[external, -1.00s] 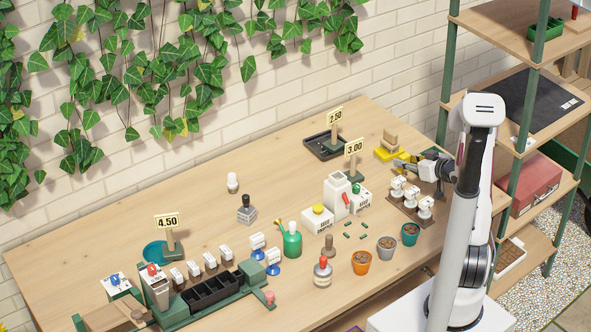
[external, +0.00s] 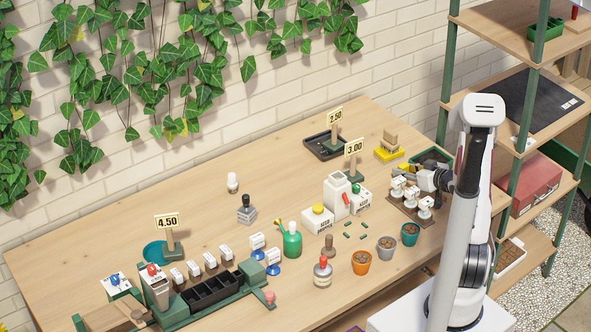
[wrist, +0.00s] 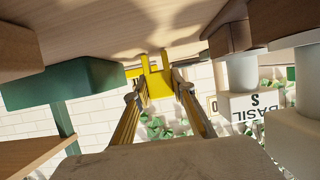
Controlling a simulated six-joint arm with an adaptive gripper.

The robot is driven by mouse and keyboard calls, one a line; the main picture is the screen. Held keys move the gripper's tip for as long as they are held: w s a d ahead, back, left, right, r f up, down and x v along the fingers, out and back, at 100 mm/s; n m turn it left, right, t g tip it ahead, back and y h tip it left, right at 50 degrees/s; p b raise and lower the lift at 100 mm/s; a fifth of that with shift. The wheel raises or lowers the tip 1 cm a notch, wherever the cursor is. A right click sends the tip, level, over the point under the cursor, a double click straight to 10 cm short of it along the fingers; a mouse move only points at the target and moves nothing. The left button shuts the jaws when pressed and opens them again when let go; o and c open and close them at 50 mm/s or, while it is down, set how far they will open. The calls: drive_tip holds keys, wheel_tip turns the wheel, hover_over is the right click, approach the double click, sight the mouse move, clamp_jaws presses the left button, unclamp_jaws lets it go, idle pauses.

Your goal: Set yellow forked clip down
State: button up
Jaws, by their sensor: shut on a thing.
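The yellow forked clip (wrist: 158,84) sits between my fingertips in the wrist view, its prongs pointing away from me toward the wooden table. My gripper (wrist: 157,88) is shut on it. In the external view my gripper (external: 399,174) is at the right of the table, just behind the rack of white-topped stamps (external: 408,203). The clip is small there and partly hidden by the fingers, so I cannot tell whether it touches the table.
A yellow base with a wooden block (external: 389,154) stands behind my gripper. A dark green tray (external: 431,157) lies behind my wrist. A white block lettered BASIL (wrist: 247,106) is close on the right in the wrist view.

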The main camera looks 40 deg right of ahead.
drive_tip(key=shift+f, duration=0.1)
drive_tip(key=o, duration=1)
drive_tip(key=v, duration=1.2)
drive_tip(key=shift+r, duration=0.2)
